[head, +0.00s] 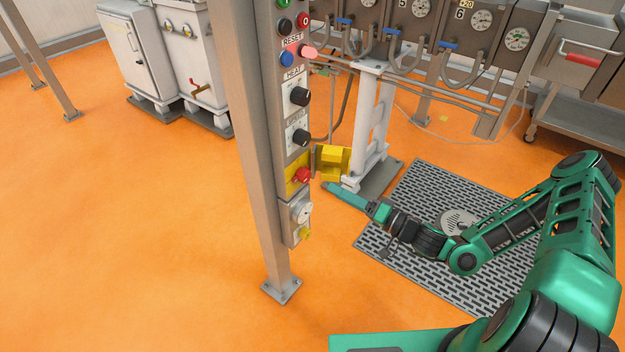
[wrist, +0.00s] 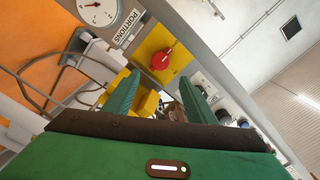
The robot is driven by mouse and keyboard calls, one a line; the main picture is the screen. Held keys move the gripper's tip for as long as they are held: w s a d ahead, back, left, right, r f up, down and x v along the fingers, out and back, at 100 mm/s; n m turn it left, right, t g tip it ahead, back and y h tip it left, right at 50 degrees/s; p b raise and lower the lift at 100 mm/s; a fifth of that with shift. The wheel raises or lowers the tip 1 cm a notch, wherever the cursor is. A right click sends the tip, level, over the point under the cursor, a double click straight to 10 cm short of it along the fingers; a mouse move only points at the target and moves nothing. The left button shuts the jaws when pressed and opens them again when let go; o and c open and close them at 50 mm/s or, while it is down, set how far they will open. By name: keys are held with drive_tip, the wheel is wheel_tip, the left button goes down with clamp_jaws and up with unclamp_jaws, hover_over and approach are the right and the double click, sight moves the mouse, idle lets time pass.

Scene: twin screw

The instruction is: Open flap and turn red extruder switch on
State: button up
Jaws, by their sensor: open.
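The red switch (head: 302,175) sits on a yellow plate low on the tall control panel. It also shows in the wrist view (wrist: 161,60), uncovered; I cannot tell whether it is on or off. A yellow box-like part (head: 333,160), which looks like the flap swung open, stands out just right of the plate. Yellow also shows between my fingers in the wrist view (wrist: 146,103). My gripper (head: 328,186) is open, right of the panel, a little below the switch's height. In the wrist view its fingers (wrist: 159,77) point toward the switch, apart from it.
The panel's post (head: 255,150) stands close left of my gripper. More knobs (head: 300,97) are above the switch and a gauge (head: 302,210) is below. A white stand (head: 370,120) is close behind. Open orange floor (head: 120,230) lies to the left.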

sight(309, 176)
drive_tip(key=x, duration=1)
drive_tip(key=shift+a, duration=0.1)
drive_tip(key=shift+c, duration=0.2)
drive_tip(key=c, duration=1)
